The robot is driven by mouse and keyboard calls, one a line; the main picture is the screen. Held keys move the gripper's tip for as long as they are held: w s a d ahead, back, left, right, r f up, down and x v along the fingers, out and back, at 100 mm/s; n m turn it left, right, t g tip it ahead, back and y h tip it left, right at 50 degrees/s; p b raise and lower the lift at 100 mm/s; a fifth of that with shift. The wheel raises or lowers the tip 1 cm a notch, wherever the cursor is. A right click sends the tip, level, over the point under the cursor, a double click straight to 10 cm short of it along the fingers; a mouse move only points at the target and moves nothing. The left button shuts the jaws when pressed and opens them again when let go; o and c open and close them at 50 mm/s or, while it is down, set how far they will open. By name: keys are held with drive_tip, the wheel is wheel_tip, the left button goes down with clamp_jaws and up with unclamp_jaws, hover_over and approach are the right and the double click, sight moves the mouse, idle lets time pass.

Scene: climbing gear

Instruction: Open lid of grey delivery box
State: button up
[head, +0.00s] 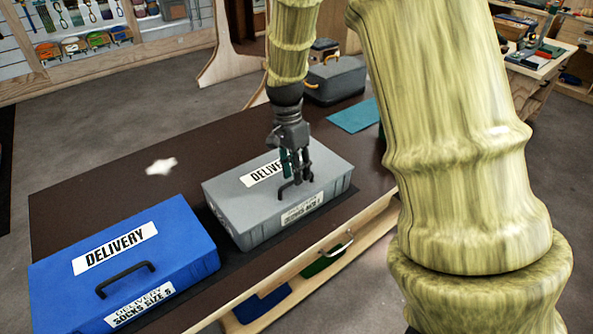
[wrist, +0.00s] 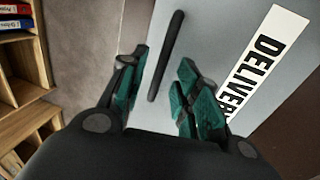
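The grey delivery box (head: 245,222) stands closed on the dark table, with a "DELIVERY" label on its lid and another label on its front. My gripper (head: 298,180) is above the lid, close to the black handle (head: 283,189). In the wrist view the two green-padded fingers (wrist: 165,95) are spread apart. The black handle (wrist: 166,55) shows beyond and between them, nearer the left finger. The grey lid (wrist: 215,30) fills much of that view. I cannot tell whether a finger touches the handle. My gripper hides part of the lid label in the head view.
A blue delivery box (head: 190,255) with a black handle stands left of the grey one on the table (head: 85,205). A white patch (head: 161,166) lies behind it. A dark grey box (head: 335,80) and a teal mat (head: 353,116) are at the far end.

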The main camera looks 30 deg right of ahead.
drive_tip(key=shift+s+f, duration=0.1)
drive_tip(key=shift+f, duration=0.25)
clamp_jaws()
